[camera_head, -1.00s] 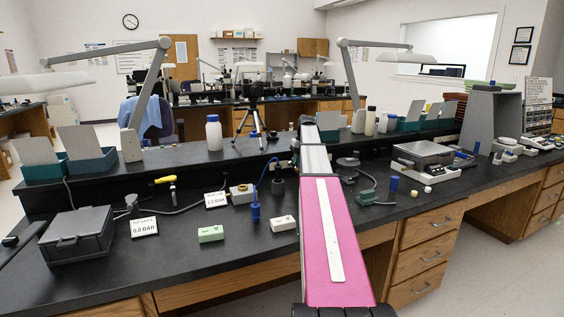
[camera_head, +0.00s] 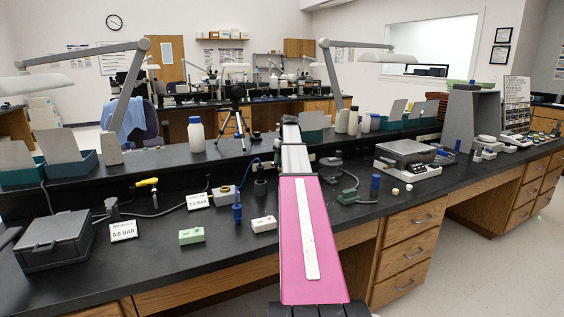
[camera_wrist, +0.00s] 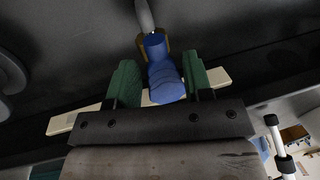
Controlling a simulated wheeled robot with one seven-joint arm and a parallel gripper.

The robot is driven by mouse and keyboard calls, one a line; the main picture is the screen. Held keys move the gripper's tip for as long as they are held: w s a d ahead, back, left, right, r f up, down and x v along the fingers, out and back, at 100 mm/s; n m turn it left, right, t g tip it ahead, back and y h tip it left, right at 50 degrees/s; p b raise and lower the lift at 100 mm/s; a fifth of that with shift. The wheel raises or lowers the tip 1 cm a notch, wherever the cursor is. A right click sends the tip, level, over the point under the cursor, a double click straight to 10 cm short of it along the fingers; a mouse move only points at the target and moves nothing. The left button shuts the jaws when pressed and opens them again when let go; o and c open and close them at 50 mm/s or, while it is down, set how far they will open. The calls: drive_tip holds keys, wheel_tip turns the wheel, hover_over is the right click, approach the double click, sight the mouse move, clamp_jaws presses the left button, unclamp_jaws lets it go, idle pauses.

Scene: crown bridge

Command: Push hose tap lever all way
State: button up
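A yellow lever (camera_head: 147,183) sits on a small tap at the left of the bench in the head view, with a dark hose running from near it. A blue upright fitting (camera_head: 237,208) stands farther right, near a thin blue hose. My gripper (camera_wrist: 161,82) shows in the wrist view with two green fingers apart. My gripper is hidden in the head view.
A grey lidded box (camera_head: 55,240) and a 0.0 BAR sign (camera_head: 123,231) are at the bench's left. A balance (camera_head: 408,158) stands to the right.

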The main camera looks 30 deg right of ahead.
wheel_tip(320, 180, up, 11)
drive_tip(key=d, duration=0.2)
drive_tip(key=shift+f, duration=0.2)
idle(0.4)
drive_tip(key=shift+s, duration=0.1)
